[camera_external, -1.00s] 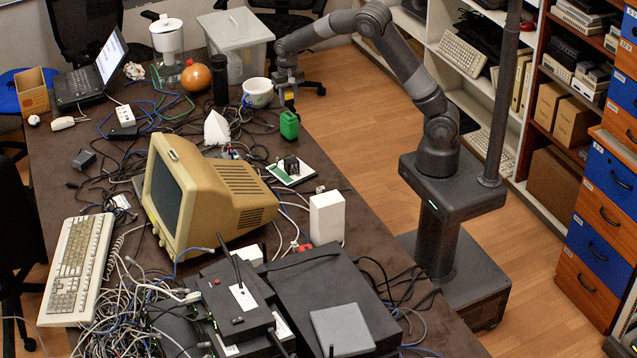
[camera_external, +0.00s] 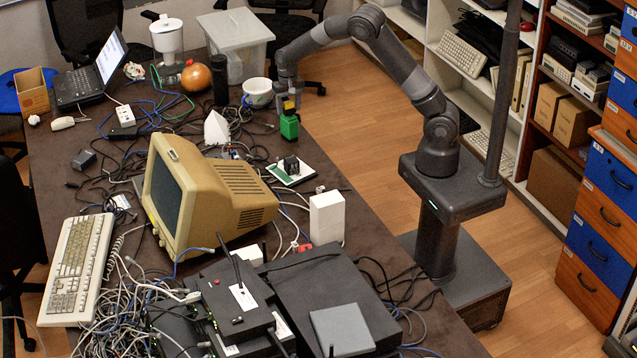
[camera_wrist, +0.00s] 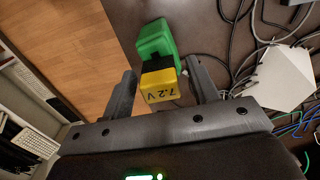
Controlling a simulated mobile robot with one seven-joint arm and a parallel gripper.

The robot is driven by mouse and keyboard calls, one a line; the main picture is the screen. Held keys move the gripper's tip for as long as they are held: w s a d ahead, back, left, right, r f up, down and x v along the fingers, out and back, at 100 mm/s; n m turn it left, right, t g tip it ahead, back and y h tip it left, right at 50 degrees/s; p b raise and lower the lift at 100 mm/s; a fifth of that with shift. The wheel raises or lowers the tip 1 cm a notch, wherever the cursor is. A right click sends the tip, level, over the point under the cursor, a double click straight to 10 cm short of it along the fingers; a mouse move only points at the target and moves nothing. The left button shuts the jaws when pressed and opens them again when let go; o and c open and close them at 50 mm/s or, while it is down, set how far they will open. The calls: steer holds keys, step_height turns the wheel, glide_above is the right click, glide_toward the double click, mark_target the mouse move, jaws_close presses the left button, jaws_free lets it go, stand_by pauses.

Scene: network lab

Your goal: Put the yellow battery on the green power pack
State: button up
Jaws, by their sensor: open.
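The yellow battery (camera_wrist: 160,84), marked 7.2 V, is between the two fingers of my gripper (camera_wrist: 160,68) in the wrist view. The fingers are open, with a gap on each side of it. The green power pack (camera_wrist: 157,40) shows just beyond the battery. In the external view the battery (camera_external: 289,106) appears directly on top of the green power pack (camera_external: 289,127), near the table's right edge. My gripper (camera_external: 288,98) is just above and around the battery there. Whether the battery is fully seated cannot be told.
A white bowl (camera_external: 258,92) stands close behind and left of the pack. A white pointed object (camera_external: 216,128) and tangled cables lie to its left. A circuit board (camera_external: 290,171) lies in front. The table edge and open floor (camera_external: 345,125) are to the right.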

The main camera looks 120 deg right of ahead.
mark_target(288, 102)
step_height(288, 102, up, 12)
steer(key=shift+r, duration=0.2)
stand_by(0.4)
steer(key=w+a+r+n+t, duration=0.1)
steer(key=a+r+n, duration=0.35)
steer(key=a, duration=0.85)
steer(key=w+a+r+n+t, duration=0.15)
steer(key=a+r+n, duration=0.35)
steer(key=a, duration=0.8)
steer(key=s+a+n+t, duration=0.1)
steer(key=s+a+n, duration=0.3)
steer(key=a, duration=0.6)
steer(key=s+a+n+t, duration=0.2)
steer(key=s+a+n, duration=0.2)
steer(key=s+a, duration=0.5)
steer(key=shift+s+a+r, duration=0.25)
steer(key=shift+a+r, duration=0.1)
steer(key=shift+a, duration=0.15)
steer(key=shift+n, duration=0.25)
